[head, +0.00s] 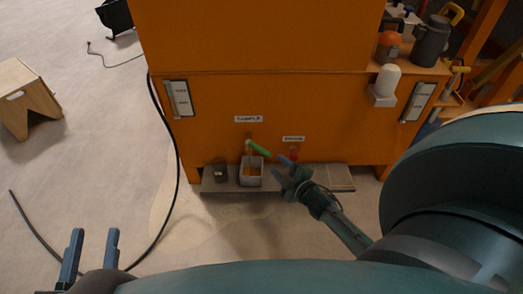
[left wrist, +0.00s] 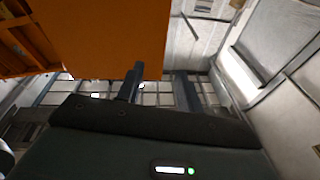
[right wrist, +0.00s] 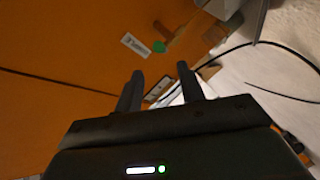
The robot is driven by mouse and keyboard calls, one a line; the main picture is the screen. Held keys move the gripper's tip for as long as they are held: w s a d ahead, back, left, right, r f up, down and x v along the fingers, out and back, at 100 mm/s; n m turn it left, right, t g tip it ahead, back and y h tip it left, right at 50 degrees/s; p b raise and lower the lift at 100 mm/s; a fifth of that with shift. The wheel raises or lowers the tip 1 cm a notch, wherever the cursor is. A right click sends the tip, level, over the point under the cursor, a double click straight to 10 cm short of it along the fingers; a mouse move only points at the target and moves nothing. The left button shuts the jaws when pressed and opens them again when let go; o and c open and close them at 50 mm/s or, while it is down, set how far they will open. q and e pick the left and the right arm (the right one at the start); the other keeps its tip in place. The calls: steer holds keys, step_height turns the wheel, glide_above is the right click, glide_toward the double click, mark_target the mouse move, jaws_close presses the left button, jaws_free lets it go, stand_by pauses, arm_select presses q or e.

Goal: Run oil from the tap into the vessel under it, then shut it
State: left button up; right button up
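The sample tap's green lever (head: 260,149) sticks out to the right and slightly down below the SAMPLE label on the orange cabinet. The lever also shows in the right wrist view (right wrist: 159,46), beside a brownish tap part. A pale square vessel (head: 251,180) stands under the tap with amber-brown content inside. I cannot tell whether oil is running. My right gripper (head: 285,172) is open and empty, just right of the lever and vessel, apart from the lever. My left gripper (head: 93,250) is open and empty at the lower left, far from the tap.
A second tap with a red part (head: 293,155) sits under the right label, close to my right gripper. A dark small jar (head: 220,173) stands left of the vessel on the grey ledge (head: 325,170). A black cable (head: 166,215) crosses the floor at left.

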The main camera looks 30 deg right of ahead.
mark_target(265, 154)
steer(key=b+x, duration=0.4)
steer(key=x, duration=0.6)
steer(key=shift+s+f, duration=0.1)
steer(key=shift+w+b, duration=0.35)
steer(key=shift+w, duration=0.3)
arm_select(q)
steer(key=shift+w+d+r+m+t+h, duration=0.1)
steer(key=shift+w+r+m+t+h, duration=0.2)
steer(key=shift+r+h, duration=0.25)
steer(key=shift+w+d+r+m+t+h, duration=0.1)
steer(key=shift+w+r+t+h, duration=0.05)
steer(key=shift+r+t+h, duration=0.35)
arm_select(e)
steer(key=shift+c, duration=0.3)
jaws_close()
